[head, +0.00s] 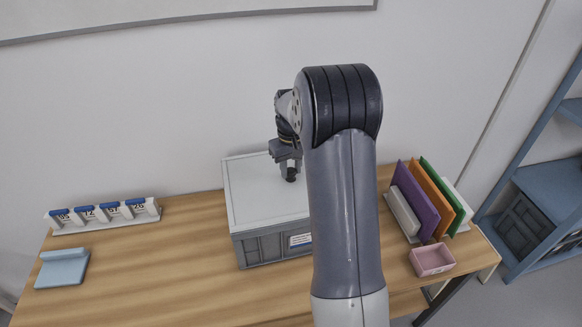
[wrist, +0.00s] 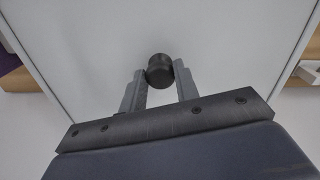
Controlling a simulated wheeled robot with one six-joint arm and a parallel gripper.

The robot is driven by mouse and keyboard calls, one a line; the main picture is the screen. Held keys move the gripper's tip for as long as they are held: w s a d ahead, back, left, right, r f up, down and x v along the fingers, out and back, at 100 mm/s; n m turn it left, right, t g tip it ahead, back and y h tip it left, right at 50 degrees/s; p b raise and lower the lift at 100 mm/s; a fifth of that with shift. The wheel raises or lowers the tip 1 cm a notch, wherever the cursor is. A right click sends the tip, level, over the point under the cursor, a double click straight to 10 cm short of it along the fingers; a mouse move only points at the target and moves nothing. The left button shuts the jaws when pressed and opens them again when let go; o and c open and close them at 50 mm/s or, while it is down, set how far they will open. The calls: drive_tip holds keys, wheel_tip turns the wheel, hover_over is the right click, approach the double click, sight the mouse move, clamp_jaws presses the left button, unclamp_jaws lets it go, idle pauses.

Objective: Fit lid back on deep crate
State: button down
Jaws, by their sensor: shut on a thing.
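The deep crate (head: 262,250) is a grey box on the wooden table, with a white label on its front side. The pale lid (head: 250,205) lies over the crate's top; the arm hides its right part. In the wrist view the lid (wrist: 95,60) fills most of the picture, and a black round knob (wrist: 160,70) stands up from it. My gripper (head: 289,176) is above the lid, with its fingers (wrist: 161,84) shut on the knob. I cannot tell whether the lid is seated all round the rim.
A rack with blue-topped numbered tags (head: 105,218) and a light blue block (head: 62,268) are at the left. Coloured upright panels (head: 425,200) and a pink tray (head: 432,260) are at the right. The table between rack and crate is clear. A blue shelf (head: 545,190) stands far right.

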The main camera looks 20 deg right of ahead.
sight(291, 170)
drive_tip(key=c, duration=1)
unclamp_jaws()
wheel_tip(291, 170, up, 11)
drive_tip(key=b, duration=0.1)
drive_tip(key=shift+f, duration=0.15)
wheel_tip(291, 170, down, 11)
drive_tip(key=shift+r+p, duration=0.1)
drive_tip(key=shift+p, duration=0.5)
drive_tip(key=shift+r, duration=0.5)
drive_tip(key=shift+f, duration=0.1)
